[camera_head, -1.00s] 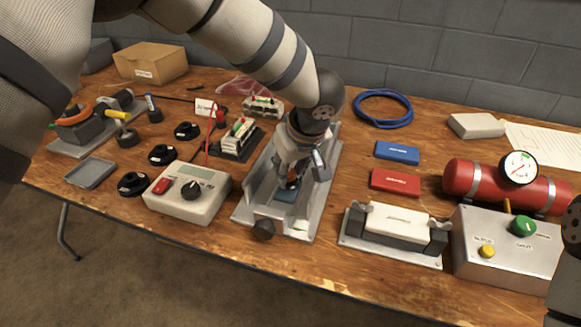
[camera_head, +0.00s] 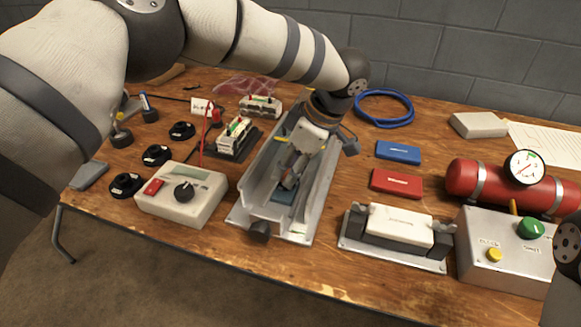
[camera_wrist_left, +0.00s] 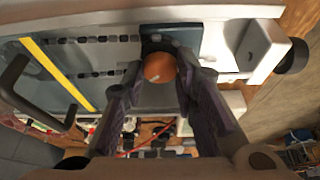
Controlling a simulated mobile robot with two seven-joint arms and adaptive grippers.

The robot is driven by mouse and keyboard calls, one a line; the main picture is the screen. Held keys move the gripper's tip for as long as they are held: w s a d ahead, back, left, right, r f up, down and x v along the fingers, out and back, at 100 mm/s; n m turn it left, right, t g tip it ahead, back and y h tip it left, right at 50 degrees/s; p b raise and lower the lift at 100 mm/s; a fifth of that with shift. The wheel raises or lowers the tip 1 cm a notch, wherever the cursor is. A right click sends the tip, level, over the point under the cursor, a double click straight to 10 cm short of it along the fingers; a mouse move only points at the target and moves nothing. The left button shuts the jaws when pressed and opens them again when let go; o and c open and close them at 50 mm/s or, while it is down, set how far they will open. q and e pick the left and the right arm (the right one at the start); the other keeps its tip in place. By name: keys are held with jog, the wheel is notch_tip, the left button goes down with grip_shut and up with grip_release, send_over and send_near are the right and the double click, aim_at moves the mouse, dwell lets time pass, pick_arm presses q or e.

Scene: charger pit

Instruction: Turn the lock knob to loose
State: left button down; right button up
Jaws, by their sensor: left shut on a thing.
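The lock knob (camera_wrist_left: 160,67) is round and orange with a small pale mark. It sits by a dark square plate on the long grey metal fixture (camera_head: 322,193). In the left wrist view both fingers of my left gripper (camera_wrist_left: 158,82) reach to the knob, one on each side, and are shut on it. In the head view my left gripper (camera_head: 289,180) points down into the fixture's channel and hides the knob. My right gripper does not show.
A grey meter box (camera_head: 183,196) stands left of the fixture. A white block in a holder (camera_head: 398,226) and a control box (camera_head: 505,245) stand to the right. Red (camera_head: 397,183) and blue (camera_head: 398,152) boxes lie behind the holder. A black end knob (camera_head: 259,231) juts out at the fixture's front.

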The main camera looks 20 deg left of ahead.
pick_arm(q)
jog(key=n, duration=0.1)
jog(key=n+g+b, duration=0.1)
jog(key=n, duration=0.1)
jog(key=n+g, duration=0.1)
jog(key=n, duration=0.1)
jog(key=shift+w+f+b, duration=0.2)
jog(key=shift+f+b, duration=0.1)
jog(key=shift+b, duration=0.1)
jog(key=shift+w+a+r+n+g+h+b, duration=0.1)
jog(key=shift+n+g+h+b, duration=0.25)
jog(key=shift+n, duration=0.7)
jog(key=shift+r+n+g+h+b, duration=0.1)
jog(key=shift+n+g+h+b, duration=0.2)
jog(key=shift+n, duration=0.75)
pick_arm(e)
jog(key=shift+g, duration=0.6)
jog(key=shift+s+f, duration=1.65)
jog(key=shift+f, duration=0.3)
pick_arm(q)
jog(key=c, duration=1.3)
grip_release()
jog(key=shift+r, duration=0.1)
